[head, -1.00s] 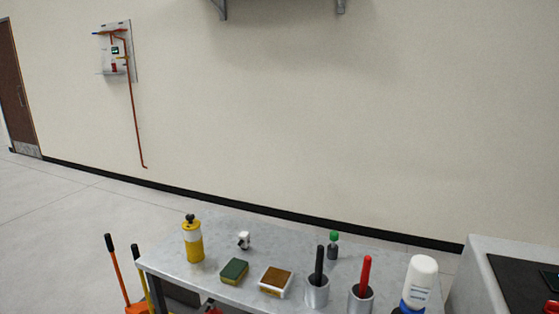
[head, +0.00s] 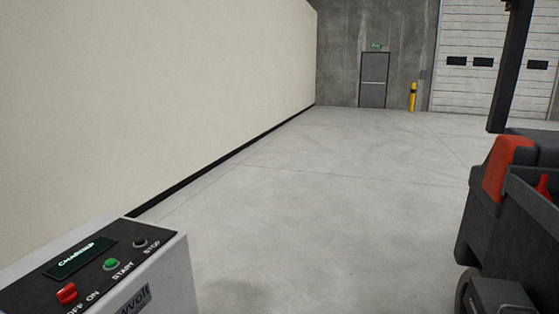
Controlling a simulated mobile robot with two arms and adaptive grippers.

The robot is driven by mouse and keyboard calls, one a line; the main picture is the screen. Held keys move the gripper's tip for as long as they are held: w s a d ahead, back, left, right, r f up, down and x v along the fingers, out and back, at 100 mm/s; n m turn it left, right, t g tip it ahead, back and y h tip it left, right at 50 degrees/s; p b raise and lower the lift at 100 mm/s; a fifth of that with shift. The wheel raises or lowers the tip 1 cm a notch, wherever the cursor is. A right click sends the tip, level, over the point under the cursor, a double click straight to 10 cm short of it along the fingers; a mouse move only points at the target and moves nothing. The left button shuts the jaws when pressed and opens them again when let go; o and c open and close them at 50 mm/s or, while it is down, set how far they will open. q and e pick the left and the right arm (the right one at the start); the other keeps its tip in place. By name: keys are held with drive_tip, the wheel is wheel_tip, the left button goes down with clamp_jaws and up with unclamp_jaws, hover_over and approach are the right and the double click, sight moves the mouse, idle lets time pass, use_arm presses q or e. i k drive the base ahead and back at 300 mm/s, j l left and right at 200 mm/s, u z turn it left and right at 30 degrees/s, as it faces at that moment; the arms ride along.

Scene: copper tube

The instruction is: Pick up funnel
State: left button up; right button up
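No clearly recognisable funnel shows in the head view. A small red tapered thing (head: 544,186) sits at the right edge, in the dark vehicle. Neither of my grippers is in view.
A grey charger box (head: 165,280) with red, green and black controls stands at the lower left, beside the pale wall (head: 150,90). A dark vehicle (head: 485,225) with a red-orange seat or pad stands at the right. The floor (head: 310,200) between them is clear. A grey door (head: 374,80) is far back.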

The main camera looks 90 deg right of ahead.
sight(540, 189)
drive_tip(key=z, duration=4.35)
drive_tip(key=i+j+z, duration=0.1)
drive_tip(key=z, duration=0.35)
drive_tip(key=j+z, duration=0.1)
drive_tip(key=z, duration=0.3)
drive_tip(key=i+j+z, duration=0.1)
drive_tip(key=z, duration=0.35)
